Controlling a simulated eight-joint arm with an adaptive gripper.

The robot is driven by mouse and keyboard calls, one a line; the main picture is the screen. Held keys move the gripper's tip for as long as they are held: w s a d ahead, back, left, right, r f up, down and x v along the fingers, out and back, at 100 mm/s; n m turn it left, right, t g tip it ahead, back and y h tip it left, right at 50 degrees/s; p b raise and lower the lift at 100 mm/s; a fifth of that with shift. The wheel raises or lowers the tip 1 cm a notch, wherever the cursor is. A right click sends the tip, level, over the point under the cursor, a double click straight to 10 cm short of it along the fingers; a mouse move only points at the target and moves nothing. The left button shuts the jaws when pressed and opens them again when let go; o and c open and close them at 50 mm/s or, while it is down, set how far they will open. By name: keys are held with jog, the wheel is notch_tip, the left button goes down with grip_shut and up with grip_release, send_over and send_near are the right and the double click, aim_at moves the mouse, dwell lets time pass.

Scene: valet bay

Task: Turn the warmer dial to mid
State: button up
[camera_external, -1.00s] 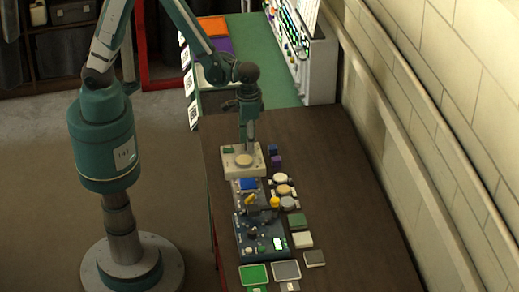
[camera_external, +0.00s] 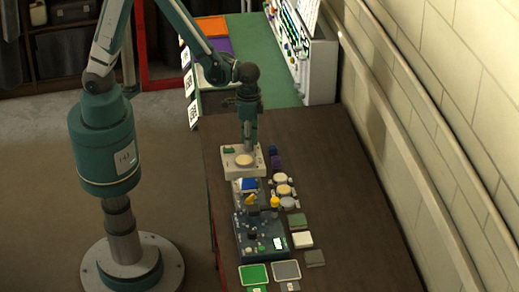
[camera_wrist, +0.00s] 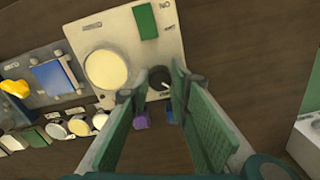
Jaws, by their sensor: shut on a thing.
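The warmer is a cream box (camera_external: 229,168) on the brown bench. In the wrist view the cream box (camera_wrist: 172,48) has a round beige plate, a green rectangle and a small black dial (camera_wrist: 159,76) near one corner. A small pale mark shows on the dial. My gripper (camera_external: 249,147) reaches straight down onto the box. In the wrist view my gripper (camera_wrist: 159,88) has its green-padded fingers on either side of the dial, shut on it. The dial's labels are too blurred to read, and the external view hides the dial behind the gripper.
Next to the warmer is a dark panel with a blue screen (camera_wrist: 54,77) and a yellow knob (camera_wrist: 15,88). Several round pads and small blocks, including a purple block (camera_wrist: 141,121), lie close by. The right side of the bench (camera_external: 345,200) is clear.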

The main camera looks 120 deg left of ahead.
jog(key=m+b, duration=0.2)
jog(key=m, duration=0.2)
jog(key=shift+f+m, duration=0.15)
jog(key=shift+m, duration=0.15)
jog(key=m+b, duration=0.2)
jog(key=m, duration=0.2)
dwell(0.4)
jog(key=o, duration=0.9)
jog(key=shift+r, duration=0.3)
jog(key=shift+r, duration=5.85)
jog(key=shift+d, duration=0.1)
